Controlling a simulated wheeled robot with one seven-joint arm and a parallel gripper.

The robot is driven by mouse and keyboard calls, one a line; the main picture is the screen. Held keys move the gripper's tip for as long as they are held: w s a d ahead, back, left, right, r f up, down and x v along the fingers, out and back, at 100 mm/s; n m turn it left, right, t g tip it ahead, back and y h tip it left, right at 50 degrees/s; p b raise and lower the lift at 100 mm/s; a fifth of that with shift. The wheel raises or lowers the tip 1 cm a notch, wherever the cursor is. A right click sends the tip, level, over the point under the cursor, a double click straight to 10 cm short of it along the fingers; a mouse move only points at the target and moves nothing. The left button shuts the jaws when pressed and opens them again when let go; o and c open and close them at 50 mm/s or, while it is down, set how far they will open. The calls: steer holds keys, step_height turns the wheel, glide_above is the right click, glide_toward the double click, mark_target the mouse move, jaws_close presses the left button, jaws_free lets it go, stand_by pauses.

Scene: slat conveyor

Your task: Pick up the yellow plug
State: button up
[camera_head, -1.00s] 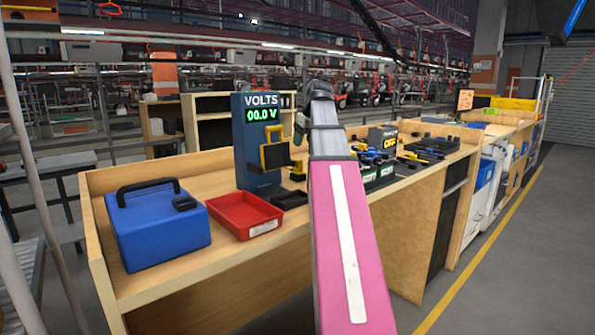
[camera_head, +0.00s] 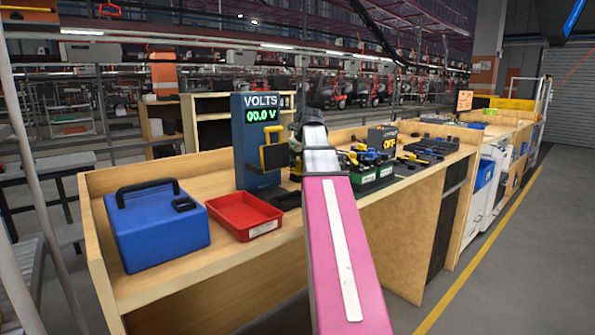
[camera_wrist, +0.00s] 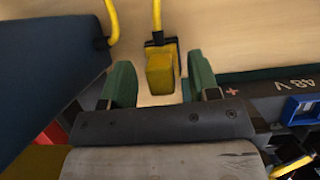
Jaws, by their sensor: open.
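The yellow plug (camera_wrist: 160,72) shows in the wrist view as a yellow block with a black part behind it and a yellow cable running up. My gripper (camera_wrist: 157,85) is open, with one green finger on each side of the plug. Gaps show between both fingers and the plug, so it is not gripped. In the head view my arm covers the fingers, and I cannot make out the plug clearly there.
The dark blue VOLTS meter (camera_head: 258,160) stands close left of my gripper, reading 00.0 V. A red tray (camera_head: 243,214) and a blue case (camera_head: 157,228) sit further left. Green-fronted units (camera_head: 370,177) are right of my arm.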

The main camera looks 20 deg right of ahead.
steer(key=c, duration=1)
step_height(320, 180, up, 11)
steer(key=shift+f, duration=0.1)
steer(key=shift+r, duration=1.5)
steer(key=d, duration=1.2)
steer(key=s+d, duration=0.1)
steer(key=d, duration=0.6)
steer(key=shift+d, duration=0.15)
stand_by(0.4)
